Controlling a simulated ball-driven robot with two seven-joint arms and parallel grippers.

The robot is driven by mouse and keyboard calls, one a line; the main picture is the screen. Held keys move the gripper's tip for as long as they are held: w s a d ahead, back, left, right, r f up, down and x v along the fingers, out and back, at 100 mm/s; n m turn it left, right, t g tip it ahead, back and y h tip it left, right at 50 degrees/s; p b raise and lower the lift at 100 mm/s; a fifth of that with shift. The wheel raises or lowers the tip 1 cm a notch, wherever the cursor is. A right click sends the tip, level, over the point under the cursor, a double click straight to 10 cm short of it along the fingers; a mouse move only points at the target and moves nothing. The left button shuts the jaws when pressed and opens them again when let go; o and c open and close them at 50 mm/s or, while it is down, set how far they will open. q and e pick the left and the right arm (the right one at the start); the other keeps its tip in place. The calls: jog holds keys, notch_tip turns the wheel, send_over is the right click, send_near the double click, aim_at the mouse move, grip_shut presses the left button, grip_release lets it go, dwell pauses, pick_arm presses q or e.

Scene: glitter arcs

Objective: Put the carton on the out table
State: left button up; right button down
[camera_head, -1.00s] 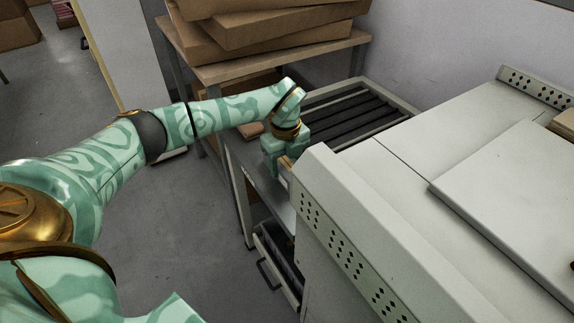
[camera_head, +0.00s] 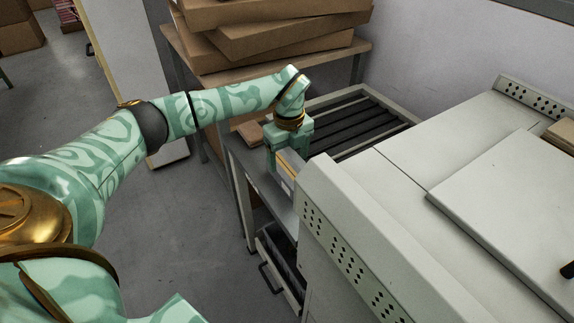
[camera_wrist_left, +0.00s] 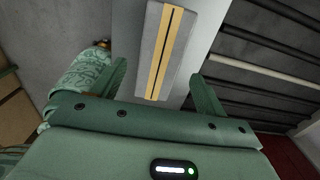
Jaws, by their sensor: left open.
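The carton (camera_wrist_left: 172,50) shows in the left wrist view as a long grey box with a tan strip and a dark line down its middle. In the head view only a small tan and pale part of it (camera_head: 287,183) shows below my gripper, beside the machine. It lies on a grey metal table (camera_head: 262,182). My left gripper (camera_head: 288,160) is open above it, pointing down. In the left wrist view the two fingers (camera_wrist_left: 160,75) stand apart on either side of the carton's near end. I cannot tell whether they touch it. My right gripper is not in view.
A large pale machine (camera_head: 400,210) stands close on the right of the gripper. Black rollers in a frame (camera_head: 350,125) lie behind it. Brown boxes (camera_head: 275,35) are stacked on a wooden-topped table beyond. A small brown item (camera_head: 250,132) lies left of the gripper. Open floor (camera_head: 190,235) is at left.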

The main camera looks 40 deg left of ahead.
aim_at(289, 169)
pick_arm(q)
notch_tip(289, 169, up, 7)
jog(key=p, duration=0.1)
jog(key=shift+p, duration=0.35)
jog(key=shift+f, duration=0.1)
